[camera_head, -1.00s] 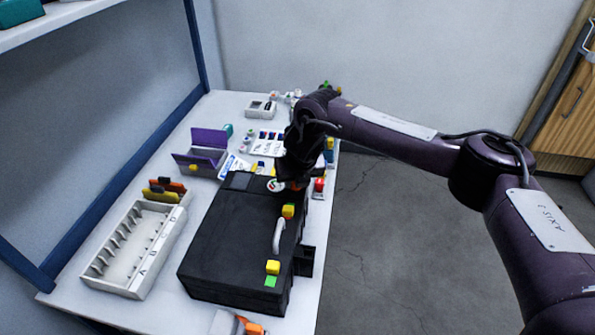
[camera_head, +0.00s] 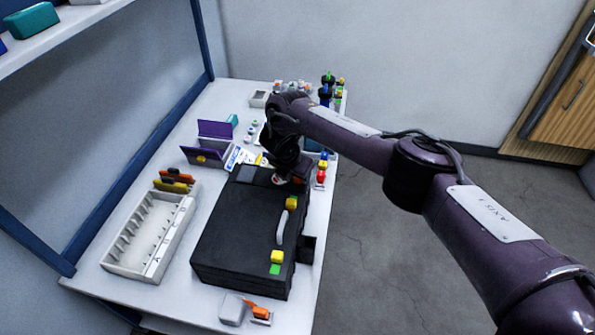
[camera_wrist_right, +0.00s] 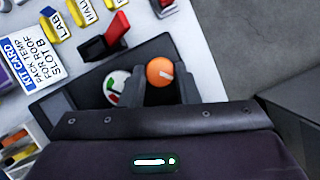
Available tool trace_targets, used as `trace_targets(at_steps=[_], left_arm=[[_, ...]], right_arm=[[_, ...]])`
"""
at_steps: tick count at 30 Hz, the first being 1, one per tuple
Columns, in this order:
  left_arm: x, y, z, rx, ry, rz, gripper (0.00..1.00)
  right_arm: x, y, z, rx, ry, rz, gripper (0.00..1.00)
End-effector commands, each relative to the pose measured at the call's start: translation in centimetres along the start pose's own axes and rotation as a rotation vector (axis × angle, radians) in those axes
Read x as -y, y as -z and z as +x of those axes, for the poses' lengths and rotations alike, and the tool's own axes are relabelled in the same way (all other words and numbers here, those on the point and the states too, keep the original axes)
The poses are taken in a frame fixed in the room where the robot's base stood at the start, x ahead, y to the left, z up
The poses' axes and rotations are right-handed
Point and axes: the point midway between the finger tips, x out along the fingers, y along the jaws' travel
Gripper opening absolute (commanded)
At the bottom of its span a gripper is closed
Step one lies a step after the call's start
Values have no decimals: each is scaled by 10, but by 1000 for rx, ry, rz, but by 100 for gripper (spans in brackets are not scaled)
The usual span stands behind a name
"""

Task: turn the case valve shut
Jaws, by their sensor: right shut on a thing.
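The black case (camera_head: 240,235) lies closed on the white table, with yellow latches and a grey handle on its right side. The case valve is an orange round knob (camera_wrist_right: 160,71) with a pale mark, at the case's far end. My right gripper (camera_wrist_right: 164,80) is shut on the valve knob, its dark fingers on either side. In the head view the right gripper (camera_head: 290,172) covers most of the valve. A round gauge (camera_wrist_right: 117,87) with red and green zones sits beside the valve, partly hidden by a finger. My left gripper is not in view.
A white slotted tray (camera_head: 112,262) and a purple box (camera_head: 212,145) stand left of the case. A grey and orange item (camera_head: 232,310) lies at the near edge. Small bottles and a red-capped item (camera_head: 321,176) stand close to the right edge. Open floor lies right.

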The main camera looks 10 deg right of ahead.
Motion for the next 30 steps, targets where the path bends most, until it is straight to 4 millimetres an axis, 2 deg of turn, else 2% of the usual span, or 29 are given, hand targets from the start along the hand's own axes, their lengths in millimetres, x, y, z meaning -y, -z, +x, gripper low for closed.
trace_targets(at_steps=[19,20,24,30], left_arm=[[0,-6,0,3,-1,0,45],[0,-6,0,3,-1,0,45],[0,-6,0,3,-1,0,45],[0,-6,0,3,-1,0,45]], right_arm=[[0,-1,0,1,18,45,6],[0,-1,0,1,18,45,32],[0,0,0,1,18,44,50],[0,0,0,0,18,43,50]])
